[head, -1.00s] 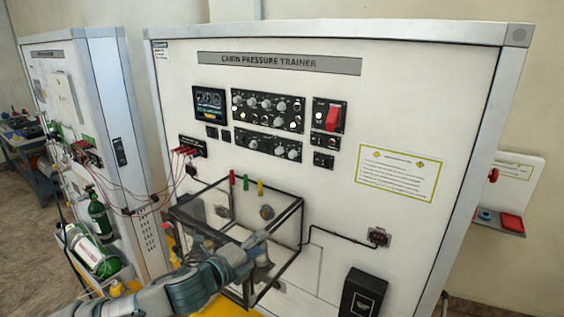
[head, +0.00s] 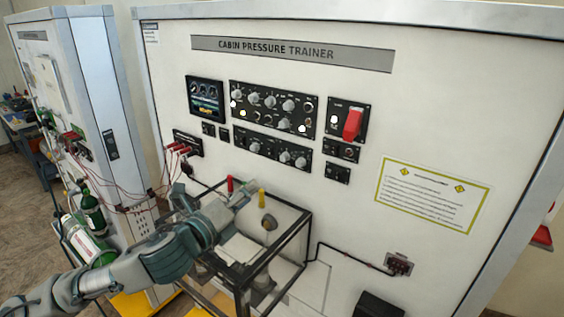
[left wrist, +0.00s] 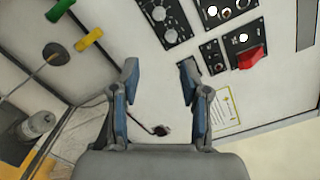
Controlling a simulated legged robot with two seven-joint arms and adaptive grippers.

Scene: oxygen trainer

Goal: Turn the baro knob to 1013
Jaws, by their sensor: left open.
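The upper black control panel (head: 272,107) on the cabin pressure trainer carries several grey knobs. A lower black panel (head: 262,146) with more knobs is below it. I cannot read which knob is baro. My left gripper (head: 246,190) is below the panels, in front of the wall and over the clear box, apart from every knob. In the left wrist view my left gripper (left wrist: 159,82) is open and empty. Two grey knobs show beyond it there, an upper knob (left wrist: 158,13) and a lower knob (left wrist: 170,35). My right gripper is not in view.
The framed clear box (head: 305,240) sticks out below the panels. Red handle (head: 230,184) and yellow handle (head: 262,197) stand near its top. A red-guarded switch (head: 352,124) is right of the knobs. Red cables (head: 178,150) run at left.

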